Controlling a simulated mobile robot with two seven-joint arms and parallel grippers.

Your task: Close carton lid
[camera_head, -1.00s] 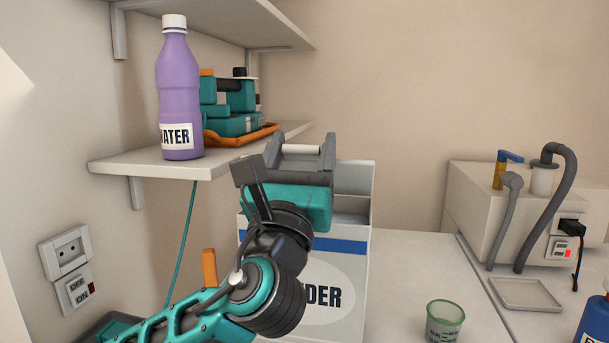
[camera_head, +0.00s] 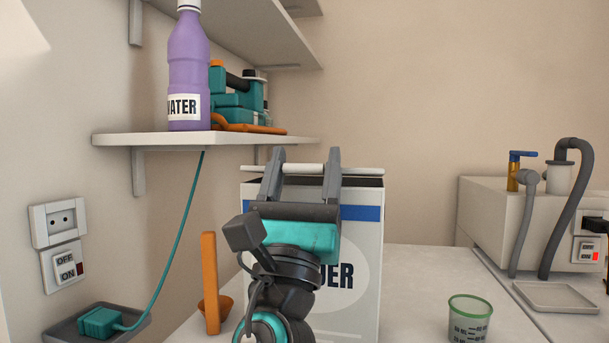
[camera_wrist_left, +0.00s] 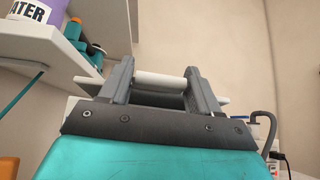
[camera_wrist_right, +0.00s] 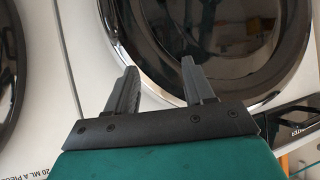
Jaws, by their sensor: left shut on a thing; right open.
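The white carton (camera_head: 367,300) stands on the counter, with a blue band and a label partly hidden by my left arm. Its pale lid (camera_head: 360,170) shows almost edge-on as a thin strip over the top. A dark gap shows below it at the right. My left gripper (camera_head: 304,165) is in front of the carton, its fingers up at the lid strip. In the left wrist view, the gripper is shut on a pale bar-like edge (camera_wrist_left: 160,80), which I take as the lid. My right gripper (camera_wrist_right: 155,80) is open and empty in the right wrist view.
A shelf (camera_head: 215,141) at upper left holds a purple water bottle (camera_head: 188,75) and teal equipment. An orange upright piece (camera_head: 210,280) is left of the carton. A green-rimmed measuring cup (camera_head: 469,318) and a pump unit (camera_head: 488,220) stand at right. A glossy dark round surface (camera_wrist_right: 215,45) lies beyond my right gripper.

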